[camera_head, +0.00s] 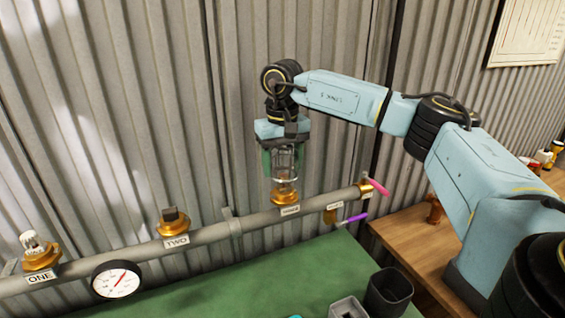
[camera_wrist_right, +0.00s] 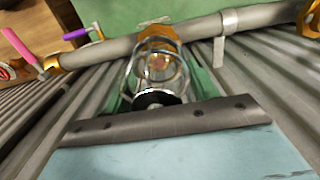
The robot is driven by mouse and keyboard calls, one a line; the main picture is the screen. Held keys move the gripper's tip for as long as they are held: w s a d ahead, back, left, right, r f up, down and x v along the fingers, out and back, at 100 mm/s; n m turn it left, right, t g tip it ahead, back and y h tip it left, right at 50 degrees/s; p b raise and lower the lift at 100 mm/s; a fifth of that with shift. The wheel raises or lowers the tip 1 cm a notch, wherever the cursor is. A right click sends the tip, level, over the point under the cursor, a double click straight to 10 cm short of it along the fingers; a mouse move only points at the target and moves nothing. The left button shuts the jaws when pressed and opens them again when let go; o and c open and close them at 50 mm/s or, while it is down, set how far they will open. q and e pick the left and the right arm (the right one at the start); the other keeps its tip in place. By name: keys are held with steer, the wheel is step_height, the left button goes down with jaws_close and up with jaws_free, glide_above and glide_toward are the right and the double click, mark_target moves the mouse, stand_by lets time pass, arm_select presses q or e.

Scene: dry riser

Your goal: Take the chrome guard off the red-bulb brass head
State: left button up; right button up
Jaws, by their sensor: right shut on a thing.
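The chrome guard (camera_head: 285,163) is a wire cage standing over the brass head (camera_head: 285,194) on the grey pipe, at the third label. My right gripper (camera_head: 283,158) comes down from above and is shut on the guard, with green fingers on either side. In the right wrist view the guard (camera_wrist_right: 158,72) shows as chrome loops between the green fingers, with the brass head (camera_wrist_right: 158,36) beyond it. A small reddish spot shows inside the cage; I cannot clearly make out the bulb. Whether the guard still touches the head is hard to tell. My left gripper is not in view.
The pipe (camera_head: 205,236) runs along the corrugated wall. It carries head ONE (camera_head: 40,252) with a white top, head TWO (camera_head: 173,222) with a dark block, and a gauge (camera_head: 116,279). Pink (camera_head: 376,187) and purple (camera_head: 353,219) levers sit at its right end.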

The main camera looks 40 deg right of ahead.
mark_target(283, 149)
steer(key=shift+r+p, duration=1.1)
steer(key=shift+r, duration=0.4)
steer(key=shift+r, duration=0.15)
step_height(283, 149, up, 4)
steer(key=p, duration=0.4)
